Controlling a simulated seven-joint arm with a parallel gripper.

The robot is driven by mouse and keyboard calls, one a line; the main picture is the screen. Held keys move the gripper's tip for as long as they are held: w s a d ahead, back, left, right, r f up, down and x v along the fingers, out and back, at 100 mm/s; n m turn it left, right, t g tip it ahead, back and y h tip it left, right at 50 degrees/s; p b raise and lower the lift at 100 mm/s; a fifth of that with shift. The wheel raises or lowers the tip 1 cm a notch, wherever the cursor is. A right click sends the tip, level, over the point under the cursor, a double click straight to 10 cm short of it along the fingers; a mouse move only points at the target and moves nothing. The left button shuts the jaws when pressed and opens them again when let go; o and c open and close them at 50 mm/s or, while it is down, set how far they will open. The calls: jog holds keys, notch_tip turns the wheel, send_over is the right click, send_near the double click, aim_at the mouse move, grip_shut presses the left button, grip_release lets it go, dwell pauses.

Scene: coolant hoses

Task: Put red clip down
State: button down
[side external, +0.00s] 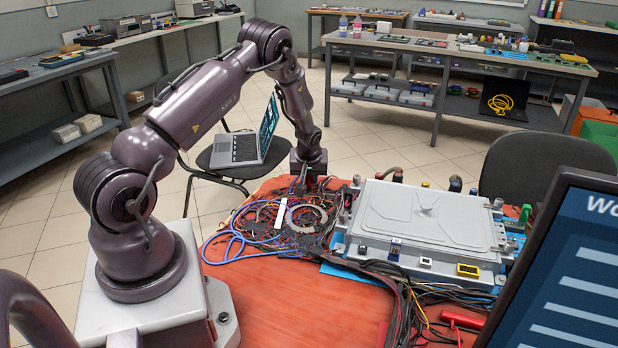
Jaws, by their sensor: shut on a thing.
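My gripper (311,184) points down at the far edge of the red-orange table, just above a tangle of hoses and cables. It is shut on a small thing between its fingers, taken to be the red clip. The clip is too small and too hidden by the fingers and cables to make out its shape or colour. I cannot tell whether it touches the table. The tangle of black and blue cables (240,238) lies below and left of the gripper.
A large grey lidded unit (425,215) on a blue mat stands right of the gripper, with connectors around its rim. A red-handled item (461,318) lies at the front right. A monitor (560,270) blocks the right corner. The table's front left (290,300) is clear.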

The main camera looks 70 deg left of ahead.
jog(key=shift+f, duration=0.2)
jog(key=shift+f, duration=0.15)
jog(key=c, duration=1)
grip_release()
